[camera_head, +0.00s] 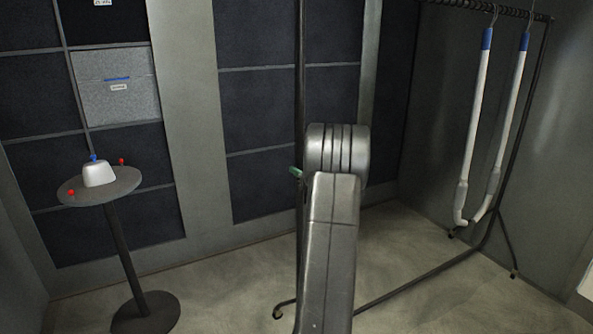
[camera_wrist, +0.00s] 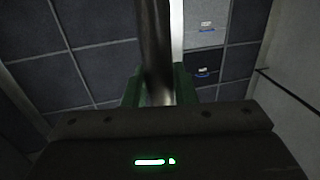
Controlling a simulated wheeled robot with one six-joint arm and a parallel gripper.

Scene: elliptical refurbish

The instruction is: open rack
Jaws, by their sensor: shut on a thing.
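The rack is a dark metal frame on casters. Its near upright pole (camera_head: 300,70) rises in the middle of the head view, and its top rail (camera_head: 470,6) carries hanging items at the right. A bottom bar (camera_head: 425,272) runs back to the far legs. My gripper (camera_wrist: 158,88) has green fingers on either side of the pole (camera_wrist: 154,40) in the wrist view and is shut on it. In the head view only a green fingertip shows beside the pole; my arm hides the rest of the grip.
Two white tubes with blue tops (camera_head: 476,120) (camera_head: 507,125) hang from the rail. A small round table (camera_head: 125,184) with a white domed object (camera_head: 98,174) and red knobs stands at the left. Dark panelled walls enclose the space. Grey floor is open between table and rack.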

